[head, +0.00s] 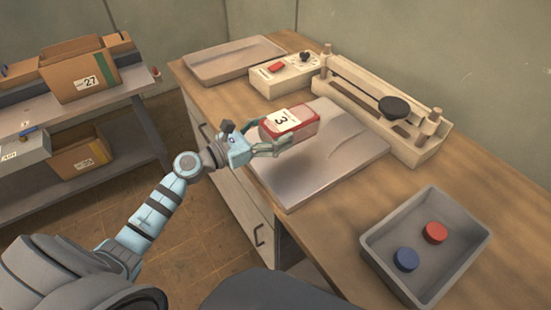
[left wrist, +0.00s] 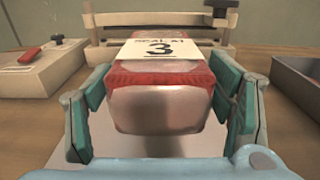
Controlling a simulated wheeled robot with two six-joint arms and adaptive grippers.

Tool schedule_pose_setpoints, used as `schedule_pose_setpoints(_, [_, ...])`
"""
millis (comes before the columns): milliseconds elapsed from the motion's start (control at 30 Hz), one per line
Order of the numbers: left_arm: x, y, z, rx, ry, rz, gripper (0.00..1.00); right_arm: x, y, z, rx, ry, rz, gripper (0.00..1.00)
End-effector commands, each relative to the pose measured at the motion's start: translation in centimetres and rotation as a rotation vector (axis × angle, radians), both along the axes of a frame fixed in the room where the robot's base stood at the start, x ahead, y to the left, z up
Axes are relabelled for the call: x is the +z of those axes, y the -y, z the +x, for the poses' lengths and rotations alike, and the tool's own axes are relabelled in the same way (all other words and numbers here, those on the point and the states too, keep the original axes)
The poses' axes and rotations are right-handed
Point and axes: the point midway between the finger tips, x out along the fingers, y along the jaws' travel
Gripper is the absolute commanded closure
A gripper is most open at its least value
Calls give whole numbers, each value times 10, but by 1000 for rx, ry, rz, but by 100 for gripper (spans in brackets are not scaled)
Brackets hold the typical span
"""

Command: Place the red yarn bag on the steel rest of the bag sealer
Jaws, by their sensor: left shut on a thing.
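My left gripper (head: 270,143) is shut on the red yarn bag (head: 304,120), a red block-like bag with a white label reading 3. It holds the bag above the steel rest (head: 345,154), a flat grey plate in front of the bag sealer (head: 387,108); a shadow lies on the plate below. In the left wrist view the bag (left wrist: 160,82) sits between the two green-padded fingers (left wrist: 165,110), its label facing up and the sealer (left wrist: 205,24) behind it. My right gripper is not in view.
A control box (head: 283,75) with a red switch stands left of the sealer, near an empty tray (head: 233,60). A grey bin (head: 378,245) with a red and a blue disc is at the front right. A shelf with cardboard boxes (head: 82,75) stands at the left.

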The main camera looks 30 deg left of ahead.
Motion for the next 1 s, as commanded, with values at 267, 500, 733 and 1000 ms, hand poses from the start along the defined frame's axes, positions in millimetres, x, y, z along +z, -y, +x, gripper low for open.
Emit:
schedule_pose_setpoints(267, [-52,0,0,-1,0,-2,65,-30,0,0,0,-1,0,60])
schedule_pose_setpoints(500, [-60,0,0,-1,3,-1,65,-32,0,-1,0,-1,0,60])
schedule_pose_setpoints(733, [-64,0,0,-1,1,0,21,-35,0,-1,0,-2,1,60])
schedule_pose_setpoints(1000, [-63,0,0,-1,1,0,5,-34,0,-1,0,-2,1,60])
